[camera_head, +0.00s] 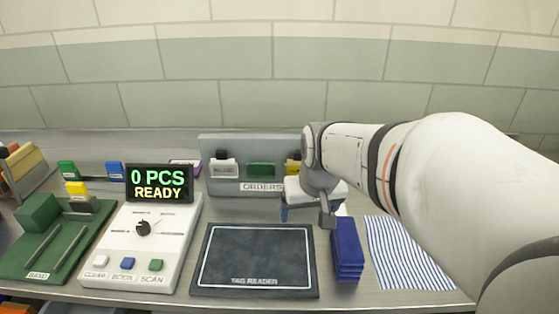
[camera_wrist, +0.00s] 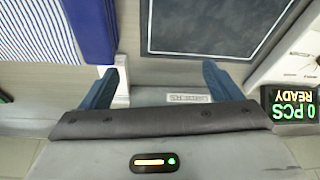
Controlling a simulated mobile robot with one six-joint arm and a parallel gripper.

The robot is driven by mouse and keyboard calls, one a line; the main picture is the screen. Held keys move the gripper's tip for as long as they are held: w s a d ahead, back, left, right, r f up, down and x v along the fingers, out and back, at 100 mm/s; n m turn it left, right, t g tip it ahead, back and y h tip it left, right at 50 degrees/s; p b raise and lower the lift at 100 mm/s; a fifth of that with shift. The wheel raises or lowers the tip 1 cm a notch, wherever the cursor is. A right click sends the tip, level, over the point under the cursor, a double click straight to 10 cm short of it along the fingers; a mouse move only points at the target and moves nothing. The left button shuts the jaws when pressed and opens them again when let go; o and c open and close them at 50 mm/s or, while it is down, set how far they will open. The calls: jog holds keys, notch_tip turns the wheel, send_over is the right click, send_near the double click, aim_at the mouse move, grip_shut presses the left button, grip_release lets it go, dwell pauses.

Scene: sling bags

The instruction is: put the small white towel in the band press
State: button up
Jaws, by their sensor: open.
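The green band press (camera_head: 42,232), labelled BAND, stands at the far left of the bench in the head view. A small white piece (camera_head: 342,210) shows just right of my gripper, behind the blue stack; it also shows in the wrist view (camera_wrist: 123,84) beside the left finger. It is mostly hidden, and I cannot tell if it is the small white towel. My gripper (camera_head: 306,213) is open above the bench, between the orders rack and the tag reader. In the wrist view its two blue fingertips (camera_wrist: 160,72) are wide apart with nothing held between them.
The dark tag reader (camera_head: 255,262) lies in front of my gripper, with a folded blue stack (camera_head: 346,250) and a striped cloth (camera_head: 405,255) to its right. A counter (camera_head: 145,240) reads 0 PCS READY. The orders rack (camera_head: 235,150) stands behind.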

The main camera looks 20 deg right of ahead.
jog(key=w+d+f+b, duration=0.1)
jog(key=w+d+f, duration=0.1)
jog(key=w+d, duration=0.2)
jog(key=w+d+f+m+b, duration=0.1)
jog(key=w+d+f+b, duration=0.1)
jog(key=w+d, duration=0.3)
jog(key=w+d+f+m+h+b, duration=0.1)
jog(key=w+d+f, duration=0.3)
jog(key=w+d, duration=0.1)
jog(key=shift+w+t, duration=0.2)
jog(key=shift+t, duration=0.2)
jog(key=x, duration=0.7)
jog(key=shift+w+d+f, duration=0.15)
jog(key=shift+w+f, duration=0.05)
jog(key=shift+w, duration=0.1)
jog(key=shift+c, duration=0.4)
jog(key=c, duration=1.1)
jog(key=shift+c, duration=0.2)
